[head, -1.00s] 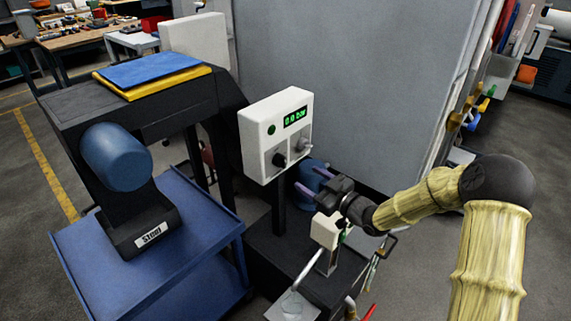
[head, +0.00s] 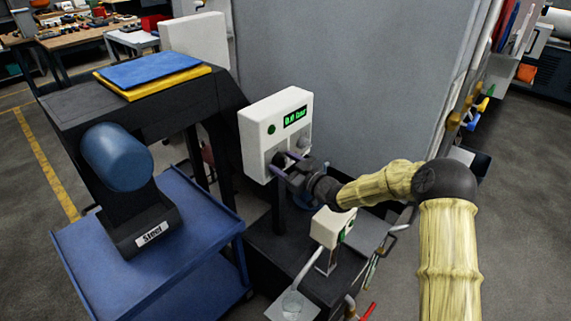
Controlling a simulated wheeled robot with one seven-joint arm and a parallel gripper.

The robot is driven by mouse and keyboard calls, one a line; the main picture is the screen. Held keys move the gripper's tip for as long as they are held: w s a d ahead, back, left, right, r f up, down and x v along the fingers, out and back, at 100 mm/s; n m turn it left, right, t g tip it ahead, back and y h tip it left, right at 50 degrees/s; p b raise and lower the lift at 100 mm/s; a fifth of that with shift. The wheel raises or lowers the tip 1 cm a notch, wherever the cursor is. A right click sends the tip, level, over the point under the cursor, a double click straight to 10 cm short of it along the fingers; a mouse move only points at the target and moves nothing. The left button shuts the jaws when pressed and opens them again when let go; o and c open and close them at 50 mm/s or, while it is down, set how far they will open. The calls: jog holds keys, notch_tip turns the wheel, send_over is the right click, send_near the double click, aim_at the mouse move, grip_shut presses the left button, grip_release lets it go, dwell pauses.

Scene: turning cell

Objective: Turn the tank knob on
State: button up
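A white control box (head: 254,131) on a dark post has a green display, a green round button or light, and two knobs in a lower recess. The left, black knob (head: 279,158) is partly covered by my gripper's fingers. The right, grey knob (head: 304,141) is mostly visible. The display text is too small to read surely. A blue tank (head: 304,200) behind is mostly hidden by my gripper.
A small white box (head: 331,228) on a stand is just below my arm. A blue cart (head: 150,264) and a blue cylinder on a black stand labelled "Steel" (head: 152,234) are left. A grey cabinet wall (head: 345,80) rises behind.

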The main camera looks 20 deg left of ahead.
jog(key=c, duration=0.8)
jog(key=shift+m, duration=0.4)
jog(key=m+p, duration=0.2)
jog(key=m, duration=0.1)
jog(key=shift+r, duration=0.15)
jog(key=m+p, duration=0.2)
jog(key=m, duration=0.3)
jog(key=shift+w+d+m+p, duration=0.1)
jog(key=shift+m+p, duration=0.2)
jog(key=shift+p, duration=0.05)
jog(key=shift+m+g+p, duration=0.5)
jog(key=shift+m+p, duration=0.6)
jog(key=shift+m, duration=2.8)
